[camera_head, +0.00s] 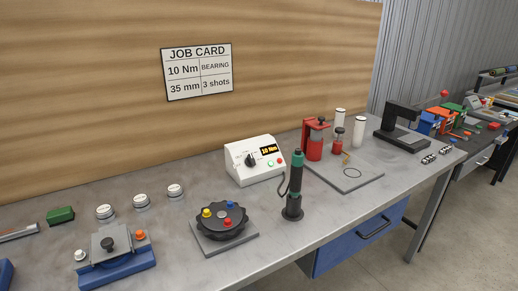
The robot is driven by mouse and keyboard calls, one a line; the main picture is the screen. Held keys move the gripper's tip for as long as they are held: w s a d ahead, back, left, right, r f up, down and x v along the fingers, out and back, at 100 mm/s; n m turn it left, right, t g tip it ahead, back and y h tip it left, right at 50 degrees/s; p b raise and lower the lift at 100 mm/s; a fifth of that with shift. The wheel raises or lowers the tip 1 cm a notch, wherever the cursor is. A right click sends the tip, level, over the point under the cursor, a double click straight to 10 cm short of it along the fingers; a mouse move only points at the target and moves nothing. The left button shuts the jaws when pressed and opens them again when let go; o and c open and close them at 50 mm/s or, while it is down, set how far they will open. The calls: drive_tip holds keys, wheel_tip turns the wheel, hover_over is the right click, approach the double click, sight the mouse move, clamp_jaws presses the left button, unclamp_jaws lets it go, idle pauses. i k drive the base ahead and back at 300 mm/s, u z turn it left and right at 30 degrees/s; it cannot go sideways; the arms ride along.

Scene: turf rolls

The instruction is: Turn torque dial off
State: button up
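The torque controller (254,160) is a white sloped box near the middle of the grey workbench. Its front carries a black torque dial (250,160) with small marks around it, too small to read. A lit display (268,149) beside the dial reads 10 Nm in orange. A red and a green button sit below the display. A black and green upright screwdriver tool (294,186) stands on the bench just right of and in front of the controller. My gripper is not in view.
A black round fixture (222,222) with coloured knobs lies in front of the controller. A blue-based fixture (118,268) is at the front left. A red press (314,140) stands on a grey plate to the right. A job card (197,71) hangs on the wood wall.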

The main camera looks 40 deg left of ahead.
sight(250, 162)
drive_tip(key=u, duration=0.4)
drive_tip(key=i, duration=0.75)
drive_tip(key=u, duration=0.65)
